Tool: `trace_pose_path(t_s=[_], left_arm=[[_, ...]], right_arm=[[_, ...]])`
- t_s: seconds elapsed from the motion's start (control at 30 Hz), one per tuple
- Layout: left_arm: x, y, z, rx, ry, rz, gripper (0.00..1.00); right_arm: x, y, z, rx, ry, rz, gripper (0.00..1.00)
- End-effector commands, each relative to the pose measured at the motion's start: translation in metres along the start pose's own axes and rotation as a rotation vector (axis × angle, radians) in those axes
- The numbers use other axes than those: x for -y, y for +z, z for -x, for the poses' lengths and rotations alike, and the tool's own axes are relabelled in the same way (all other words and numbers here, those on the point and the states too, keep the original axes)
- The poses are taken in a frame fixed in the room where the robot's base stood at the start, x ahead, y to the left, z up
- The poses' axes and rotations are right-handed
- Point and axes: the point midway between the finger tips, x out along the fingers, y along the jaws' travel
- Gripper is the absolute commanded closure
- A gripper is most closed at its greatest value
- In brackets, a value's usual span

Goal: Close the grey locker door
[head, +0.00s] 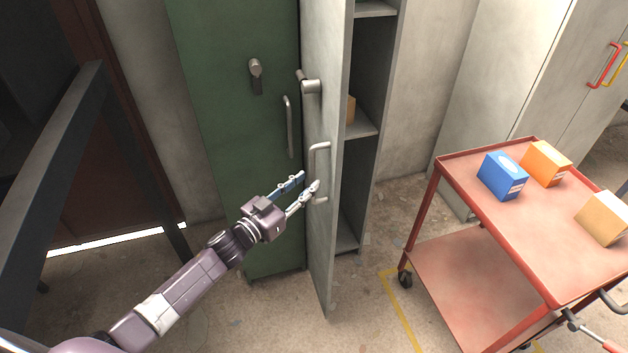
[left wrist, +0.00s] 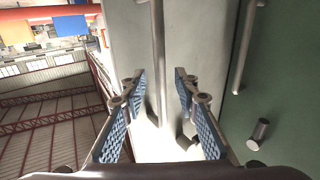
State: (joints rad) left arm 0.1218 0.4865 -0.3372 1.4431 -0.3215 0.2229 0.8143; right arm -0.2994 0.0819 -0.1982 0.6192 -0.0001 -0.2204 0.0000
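The grey locker door (head: 319,235) stands open, seen nearly edge-on, with the locker's shelved inside (head: 362,60) showing to its right. On its left face are a bar handle (head: 313,165) and, above it, a latch knob (head: 311,86). My left gripper (head: 309,182) is open at the lower part of the bar handle. In the left wrist view the handle bar (left wrist: 158,60) runs down between the two spread fingers (left wrist: 160,90), with gaps on both sides. I cannot tell whether a finger touches it. My right gripper is not in view.
A green locker door (head: 230,130) with its own handle is close on the left. A red cart (head: 480,225) with blue, orange and tan boxes stands to the right, with floor between it and the door. A small box (head: 350,109) sits inside the locker.

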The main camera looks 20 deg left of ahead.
Motion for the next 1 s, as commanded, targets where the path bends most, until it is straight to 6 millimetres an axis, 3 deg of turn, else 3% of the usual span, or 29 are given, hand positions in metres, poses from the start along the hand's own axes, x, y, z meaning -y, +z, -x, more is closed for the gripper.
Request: trace_pose_path(t_s=[0.23,0.6,0.87,1.0], left_arm=[[0.001,0.002,-0.030,0.000,-0.001,-0.001,0.72],[0.000,0.001,-0.036,0.002,-0.001,0.000,0.72],[0.000,0.001,-0.036,0.002,-0.001,0.000,0.99],[0.000,0.001,-0.036,0.002,-0.001,0.000,1.00]], right_arm=[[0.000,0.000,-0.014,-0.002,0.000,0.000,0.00],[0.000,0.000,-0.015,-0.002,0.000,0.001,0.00],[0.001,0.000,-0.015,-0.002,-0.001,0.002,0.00],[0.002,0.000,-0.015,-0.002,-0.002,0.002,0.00]])
